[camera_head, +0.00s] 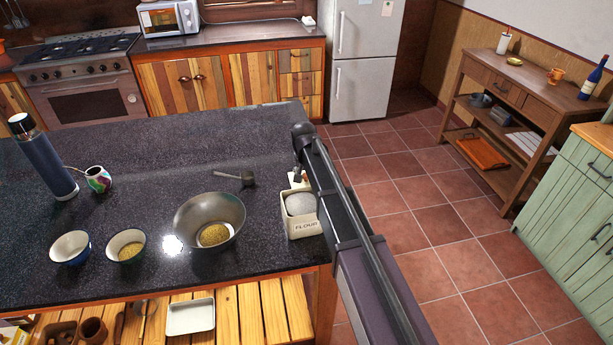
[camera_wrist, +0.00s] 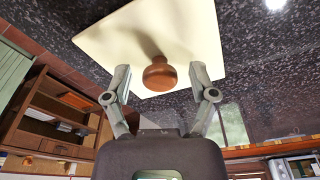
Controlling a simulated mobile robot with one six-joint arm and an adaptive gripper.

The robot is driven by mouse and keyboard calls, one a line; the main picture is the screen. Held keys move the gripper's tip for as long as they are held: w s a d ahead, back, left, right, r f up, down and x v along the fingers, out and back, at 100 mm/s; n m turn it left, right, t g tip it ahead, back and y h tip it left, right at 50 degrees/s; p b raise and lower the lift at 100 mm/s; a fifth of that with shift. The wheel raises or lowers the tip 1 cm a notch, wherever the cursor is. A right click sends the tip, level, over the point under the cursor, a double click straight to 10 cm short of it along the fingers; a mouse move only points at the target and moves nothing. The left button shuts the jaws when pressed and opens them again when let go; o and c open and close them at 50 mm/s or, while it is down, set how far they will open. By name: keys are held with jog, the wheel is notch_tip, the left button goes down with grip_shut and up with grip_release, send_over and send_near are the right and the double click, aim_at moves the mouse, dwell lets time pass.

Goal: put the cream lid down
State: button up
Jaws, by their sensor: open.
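The cream lid (camera_wrist: 115,40) is a flat square plate with a round brown wooden knob (camera_wrist: 160,75). In the wrist view it lies against the dark speckled counter. My gripper (camera_wrist: 158,84) is open, with one finger on each side of the knob and a gap on both sides. In the head view my gripper (camera_head: 298,174) is small, beyond the flour canister, and my arm hides most of the lid. The cream flour canister (camera_head: 304,228) stands uncovered, with white flour showing inside.
On the counter (camera_head: 130,160) stand a grey metal bowl (camera_head: 190,213), a scoop (camera_head: 235,177), two small bowls (camera_head: 72,248) (camera_head: 126,246), a patterned cup (camera_head: 98,179) and a blue flask (camera_head: 45,160). The counter's far middle is clear.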

aim_at(305, 184)
notch_tip(305, 184, up, 12)
jog(key=s+p, duration=0.1)
jog(key=p, duration=1.1)
jog(key=shift+s, duration=0.4)
jog(key=shift+a, duration=0.1)
dwell(0.4)
jog(key=s+d+n+g, duration=0.1)
jog(key=s+d, duration=2.2)
jog(key=s, duration=0.1)
jog(key=shift+d+g, duration=0.25)
jog(key=shift+g, duration=0.15)
jog(key=shift+s+f, duration=0.1)
jog(key=shift+f, duration=0.1)
notch_tip(305, 184, down, 5)
jog(key=b, duration=0.5)
jog(key=shift+r, duration=0.1)
